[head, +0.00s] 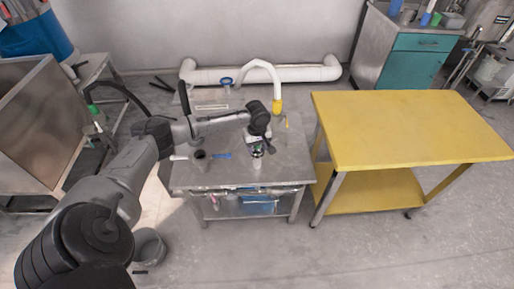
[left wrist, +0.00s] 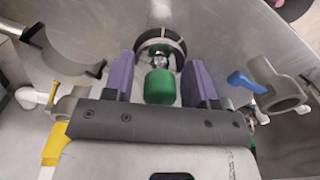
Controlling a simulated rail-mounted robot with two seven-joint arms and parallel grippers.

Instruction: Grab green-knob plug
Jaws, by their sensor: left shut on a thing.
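The green-knob plug (left wrist: 160,88) shows in the left wrist view as a green knob on a shiny metal stem. Its lower end meets a dark, round ring or opening, and I cannot tell whether it is seated there. My right gripper is in neither view.
A blue-handled valve (left wrist: 247,82) is right of the gripper, and a yellow-handled part (left wrist: 55,143) is at left. A white pipe with a yellow end (head: 277,105) arches over the table's back. A yellow table (head: 415,125) stands at right with a clear top.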

